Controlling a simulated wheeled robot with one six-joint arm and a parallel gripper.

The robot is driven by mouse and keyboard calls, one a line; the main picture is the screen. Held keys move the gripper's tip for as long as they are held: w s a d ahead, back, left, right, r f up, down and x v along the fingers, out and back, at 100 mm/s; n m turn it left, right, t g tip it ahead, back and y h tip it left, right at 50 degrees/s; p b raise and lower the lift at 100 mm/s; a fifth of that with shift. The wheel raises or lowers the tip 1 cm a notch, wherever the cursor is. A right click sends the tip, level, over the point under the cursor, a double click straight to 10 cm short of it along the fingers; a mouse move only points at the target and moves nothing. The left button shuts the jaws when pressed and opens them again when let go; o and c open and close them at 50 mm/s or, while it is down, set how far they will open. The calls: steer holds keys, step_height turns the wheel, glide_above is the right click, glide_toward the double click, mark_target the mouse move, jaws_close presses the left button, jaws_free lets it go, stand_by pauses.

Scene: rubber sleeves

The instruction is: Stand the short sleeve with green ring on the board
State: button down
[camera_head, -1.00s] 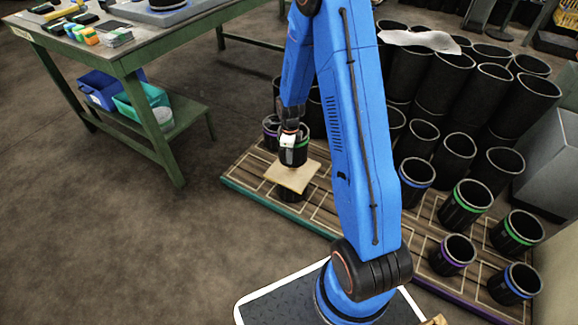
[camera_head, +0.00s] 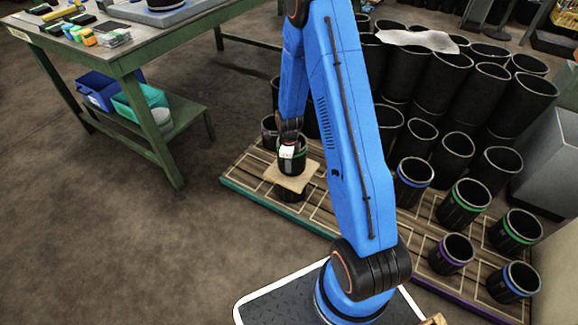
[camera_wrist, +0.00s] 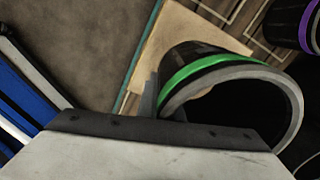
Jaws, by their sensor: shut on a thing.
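The short black sleeve with a green ring (camera_head: 292,163) is upright in my gripper (camera_head: 290,142), at the left part of the pallet. The light board (camera_head: 290,178) lies on top of another short black sleeve (camera_head: 290,194). The held sleeve is over the board, its bottom at or very near the board's surface; I cannot tell if they touch. In the wrist view the green-ringed sleeve (camera_wrist: 210,68) shows its grey rim and dark opening, with the board (camera_wrist: 185,35) behind it. My gripper (camera_wrist: 155,100) is shut on the sleeve's wall; one finger shows outside it.
The gridded pallet (camera_head: 240,187) holds other sleeves: a blue-ringed one (camera_head: 414,178), a green-ringed one (camera_head: 464,205) and a purple-ringed one (camera_head: 452,255) to the right. Tall black sleeves (camera_head: 445,80) crowd the back. A green table (camera_head: 125,62) stands at left.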

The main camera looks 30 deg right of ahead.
steer(key=shift+f, duration=0.55)
steer(key=c, duration=1.9)
jaws_free()
steer(key=shift+r, duration=0.1)
